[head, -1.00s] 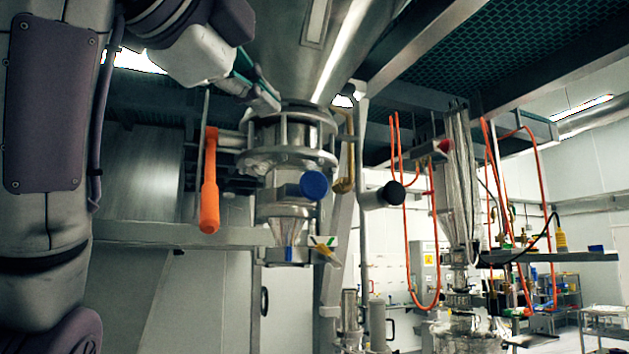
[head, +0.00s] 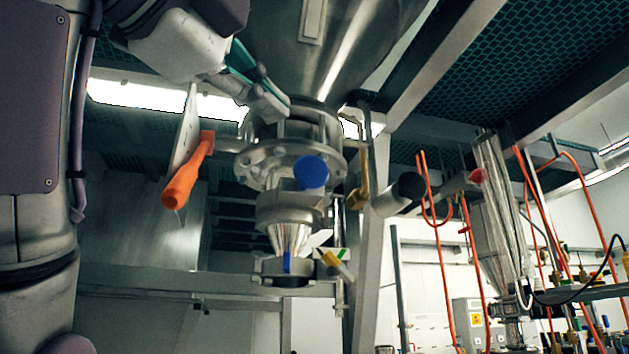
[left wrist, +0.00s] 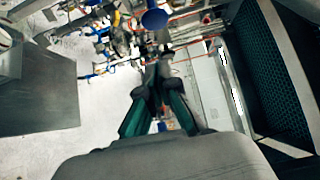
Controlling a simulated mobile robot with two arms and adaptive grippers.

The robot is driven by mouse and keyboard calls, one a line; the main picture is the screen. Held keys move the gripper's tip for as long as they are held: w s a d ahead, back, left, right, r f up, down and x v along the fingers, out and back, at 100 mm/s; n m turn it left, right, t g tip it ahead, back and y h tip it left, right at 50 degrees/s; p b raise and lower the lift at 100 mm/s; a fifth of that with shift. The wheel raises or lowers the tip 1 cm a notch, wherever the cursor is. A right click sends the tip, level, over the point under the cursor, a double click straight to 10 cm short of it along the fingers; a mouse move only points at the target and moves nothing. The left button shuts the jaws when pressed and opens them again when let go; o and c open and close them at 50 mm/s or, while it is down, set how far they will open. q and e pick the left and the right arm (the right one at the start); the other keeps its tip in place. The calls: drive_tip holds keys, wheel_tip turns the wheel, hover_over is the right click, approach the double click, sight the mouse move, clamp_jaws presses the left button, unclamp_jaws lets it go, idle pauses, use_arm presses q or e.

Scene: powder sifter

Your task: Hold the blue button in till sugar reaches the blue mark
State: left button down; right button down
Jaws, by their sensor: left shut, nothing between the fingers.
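The round blue button (head: 311,173) sits on the front of the metal sifter body (head: 290,205), under the big hopper. It also shows at the top of the left wrist view (left wrist: 155,18). My left gripper (head: 272,104) is shut and empty, above and left of the button and apart from it, close to the flange under the hopper. Its closed fingers point up the left wrist view (left wrist: 158,58). A narrow blue strip (head: 287,261), perhaps the blue mark, shows below the silvery cone at the outlet. I cannot make out any sugar level. My right gripper is not in view.
An orange handle (head: 188,175) sticks out left of the sifter, below my left arm. A black-ended cylinder (head: 400,194) and a brass-coloured pipe (head: 363,180) are at its right. A yellow-handled part (head: 338,264) sits beside the outlet. Orange hoses hang farther right.

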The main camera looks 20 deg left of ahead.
use_arm(q)
drive_tip(key=s, duration=0.1)
drive_tip(key=p, duration=0.7)
approach(321, 170)
drive_tip(key=w+d, duration=0.3)
drive_tip(key=w+a, duration=0.1)
drive_tip(key=w, duration=0.1)
drive_tip(key=shift+w+a+p, duration=0.25)
drive_tip(key=shift+a+p, duration=0.1)
drive_tip(key=shift+w+a+f, duration=0.1)
drive_tip(key=shift+w+a, duration=0.1)
drive_tip(key=shift+a, duration=0.15)
drive_tip(key=shift+d, duration=0.1)
drive_tip(key=shift+d, duration=0.15)
